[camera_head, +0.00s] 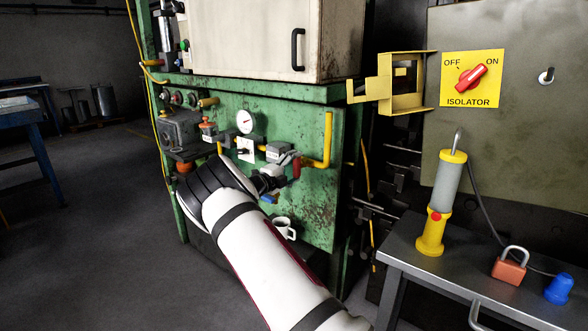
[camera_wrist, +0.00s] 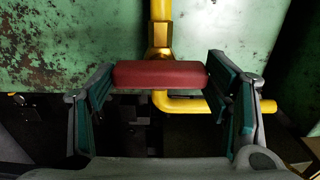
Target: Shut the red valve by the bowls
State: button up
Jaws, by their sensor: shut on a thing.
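The red valve handle (camera_wrist: 160,73) is a rounded bar in the wrist view. It lies across the line of the yellow pipe (camera_wrist: 160,12) and its brass fitting (camera_wrist: 158,52). My gripper (camera_wrist: 165,88) has one finger at each end of the bar and is shut on it. In the head view the red handle (camera_head: 297,168) shows small and upright beside the yellow pipe (camera_head: 328,140) on the green panel. My gripper (camera_head: 278,181) is at the handle there, partly hidden by my arm. I see no bowls.
A gauge (camera_head: 245,122), an orange knob (camera_head: 207,125) and a blue handle (camera_head: 269,199) are close by on the green panel (camera_head: 318,205). On the right, a bench (camera_head: 410,262) holds a lamp (camera_head: 444,195) and a padlock (camera_head: 509,269).

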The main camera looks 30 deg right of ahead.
dwell(0.3)
jog(key=o, duration=1.1)
jog(key=shift+o, duration=0.2)
jog(key=shift+a, duration=0.1)
jog(key=v, duration=1.1)
jog(key=shift+s+a, duration=0.15)
jog(key=shift+a, duration=0.25)
